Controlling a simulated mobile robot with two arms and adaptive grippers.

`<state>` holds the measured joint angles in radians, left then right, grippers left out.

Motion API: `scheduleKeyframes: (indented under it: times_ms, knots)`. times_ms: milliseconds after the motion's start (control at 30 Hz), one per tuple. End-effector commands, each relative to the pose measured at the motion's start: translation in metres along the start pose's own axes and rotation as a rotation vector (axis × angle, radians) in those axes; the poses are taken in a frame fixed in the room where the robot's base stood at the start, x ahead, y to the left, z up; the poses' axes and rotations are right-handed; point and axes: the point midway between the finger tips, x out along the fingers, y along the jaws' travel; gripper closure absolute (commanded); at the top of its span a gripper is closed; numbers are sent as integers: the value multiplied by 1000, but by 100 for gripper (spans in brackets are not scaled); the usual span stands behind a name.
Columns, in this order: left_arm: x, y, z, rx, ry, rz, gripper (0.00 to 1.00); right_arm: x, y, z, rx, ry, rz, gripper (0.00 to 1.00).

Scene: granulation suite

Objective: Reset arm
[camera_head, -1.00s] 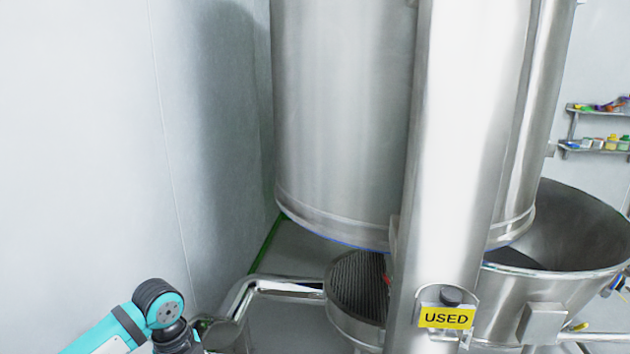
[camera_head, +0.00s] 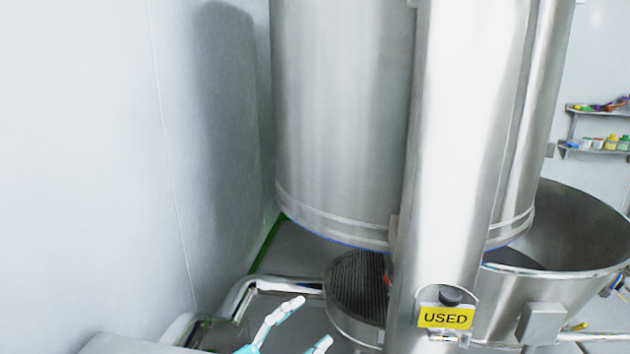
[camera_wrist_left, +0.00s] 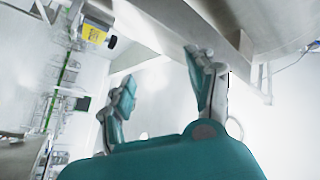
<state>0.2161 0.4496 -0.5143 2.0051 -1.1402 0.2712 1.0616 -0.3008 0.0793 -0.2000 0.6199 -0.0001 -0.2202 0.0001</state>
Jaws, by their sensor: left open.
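My left gripper (camera_head: 308,322) shows at the bottom of the head view, with two pale fingertips and teal finger parts. It is open and the fingers stand well apart with nothing between them. The left wrist view also shows my left gripper (camera_wrist_left: 160,88), with both teal fingers spread and empty. In the head view it is in front of the steel pipe frame and below the large steel vessel (camera_head: 335,120). My right gripper is in neither view.
A steel column (camera_head: 460,150) carries a yellow USED sign (camera_head: 446,317). A wide steel bowl (camera_head: 580,225) stands to the right, and a round ribbed grate (camera_head: 357,285) lies under the vessel. A bare wall (camera_head: 90,150) fills the left. Wall shelves (camera_head: 595,149) hold small bottles.

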Motion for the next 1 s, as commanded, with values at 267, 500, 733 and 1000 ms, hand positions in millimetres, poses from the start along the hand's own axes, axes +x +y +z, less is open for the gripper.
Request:
scheduleKeyframes:
  times_ms: [267, 500, 733, 1000]
  knots:
    - [-108, -56, 73, -262, -497, -619, 43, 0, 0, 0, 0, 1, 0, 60]
    - [-231, 14, 127, -513, -1091, -697, 43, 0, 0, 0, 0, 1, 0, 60]
    - [-307, 98, 120, -704, -1474, -532, 43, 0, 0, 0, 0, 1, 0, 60]
    - [-354, 164, 86, -854, -1707, -306, 43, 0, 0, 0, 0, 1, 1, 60]
